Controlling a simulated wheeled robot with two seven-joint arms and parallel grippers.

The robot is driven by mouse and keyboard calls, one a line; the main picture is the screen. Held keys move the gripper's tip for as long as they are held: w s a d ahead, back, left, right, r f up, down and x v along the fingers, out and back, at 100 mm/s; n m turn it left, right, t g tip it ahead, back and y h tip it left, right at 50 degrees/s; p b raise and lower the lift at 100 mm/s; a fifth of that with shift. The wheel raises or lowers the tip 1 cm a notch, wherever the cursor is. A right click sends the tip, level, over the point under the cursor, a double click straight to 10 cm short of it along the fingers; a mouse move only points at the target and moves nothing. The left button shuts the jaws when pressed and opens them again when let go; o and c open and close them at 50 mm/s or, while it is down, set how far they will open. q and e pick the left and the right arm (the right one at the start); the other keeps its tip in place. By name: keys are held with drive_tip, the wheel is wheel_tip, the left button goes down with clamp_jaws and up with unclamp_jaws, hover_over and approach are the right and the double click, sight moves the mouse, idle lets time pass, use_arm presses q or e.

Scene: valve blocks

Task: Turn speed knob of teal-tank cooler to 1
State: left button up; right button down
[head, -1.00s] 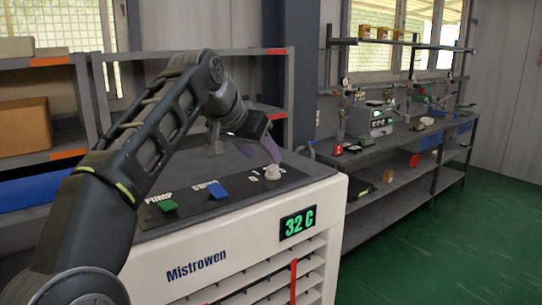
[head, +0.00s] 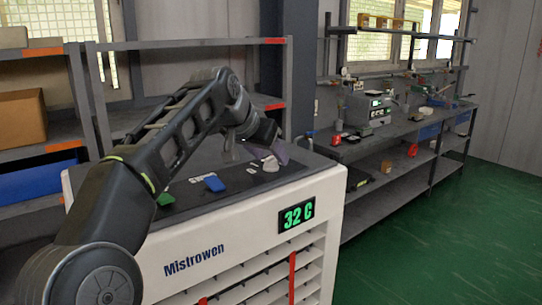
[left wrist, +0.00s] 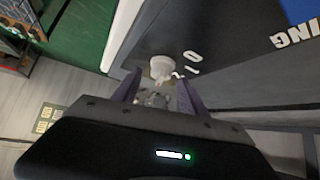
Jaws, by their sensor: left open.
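The white cooler (head: 240,235) reads "Mistrowen" and shows a green "32 C" display (head: 297,214). No teal tank shows. On its dark top panel is a pale knob (head: 270,164), partly behind my left gripper (head: 257,150). In the left wrist view, the knob (left wrist: 162,68) lies just beyond and between the tips of my open left gripper (left wrist: 160,88), with white dial marks (left wrist: 190,64) beside it. I cannot tell whether the fingers touch it, nor its setting. My right gripper is not in view.
A blue switch (head: 214,184) and a green switch (head: 166,198), partly behind my arm, sit on the same panel. Shelves (head: 190,43) stand behind the cooler. A workbench (head: 385,135) with equipment is at the right. The green floor (head: 440,230) there is clear.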

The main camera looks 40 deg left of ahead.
use_arm(q)
drive_tip(key=shift+w+f, duration=0.5)
drive_tip(key=shift+f, duration=0.05)
clamp_jaws()
